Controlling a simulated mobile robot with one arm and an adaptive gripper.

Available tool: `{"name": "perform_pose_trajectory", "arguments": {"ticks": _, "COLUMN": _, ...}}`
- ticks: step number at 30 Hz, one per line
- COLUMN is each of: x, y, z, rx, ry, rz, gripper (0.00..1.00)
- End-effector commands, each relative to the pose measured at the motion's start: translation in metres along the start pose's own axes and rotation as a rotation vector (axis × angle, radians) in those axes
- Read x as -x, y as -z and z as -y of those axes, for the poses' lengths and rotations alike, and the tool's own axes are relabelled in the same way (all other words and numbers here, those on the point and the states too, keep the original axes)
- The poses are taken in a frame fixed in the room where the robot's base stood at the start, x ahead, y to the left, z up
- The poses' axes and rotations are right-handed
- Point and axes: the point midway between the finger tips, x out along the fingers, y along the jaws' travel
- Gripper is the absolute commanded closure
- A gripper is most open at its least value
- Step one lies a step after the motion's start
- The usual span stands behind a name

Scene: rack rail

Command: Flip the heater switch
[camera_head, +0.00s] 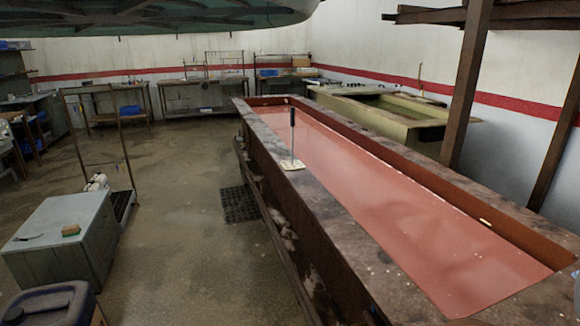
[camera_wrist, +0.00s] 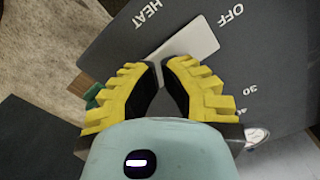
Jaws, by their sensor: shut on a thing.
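A dark grey panel (camera_wrist: 113,52) fills the upper part of the wrist view, with the words HEAT and OFF and some numbers printed on it upside down. A light grey rectangular switch part (camera_wrist: 190,42) lies on it between those two words. My gripper (camera_wrist: 162,66), with yellow ridged fingers and black pads, has its fingertips together at the near edge of this part and is shut on it. The fingertips hide the exact contact. In the head view I cannot make out the panel, switch or gripper.
A round dial (camera_wrist: 256,135) sits right of my gripper, and a green object (camera_wrist: 92,95) lies to the left. In the head view, a long trough (camera_head: 283,208) fills the right side, with a black-handled rod (camera_head: 292,120) standing on its rim. Floor at left-centre is open.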

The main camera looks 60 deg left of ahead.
Motion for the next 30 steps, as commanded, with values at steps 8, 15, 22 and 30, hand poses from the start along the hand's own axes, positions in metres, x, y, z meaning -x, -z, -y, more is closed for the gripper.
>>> {"name": "perform_pose_trajectory", "arguments": {"ticks": 8, "x": -0.005, "y": -0.001, "z": 0.001, "rx": 0.002, "ry": 0.001, "rz": 0.001, "gripper": 1.0}}
{"name": "perform_pose_trajectory", "arguments": {"ticks": 15, "x": 0.0, "y": 0.0, "z": 0.001, "rx": 0.002, "ry": 0.001, "rz": 0.0, "gripper": 1.0}}
{"name": "perform_pose_trajectory", "arguments": {"ticks": 22, "x": 0.018, "y": 0.0, "z": 0.001, "rx": 0.002, "ry": 0.001, "rz": -0.001, "gripper": 1.0}}
{"name": "perform_pose_trajectory", "arguments": {"ticks": 30, "x": 0.038, "y": 0.0, "z": 0.001, "rx": 0.003, "ry": 0.0, "rz": -0.001, "gripper": 1.0}}
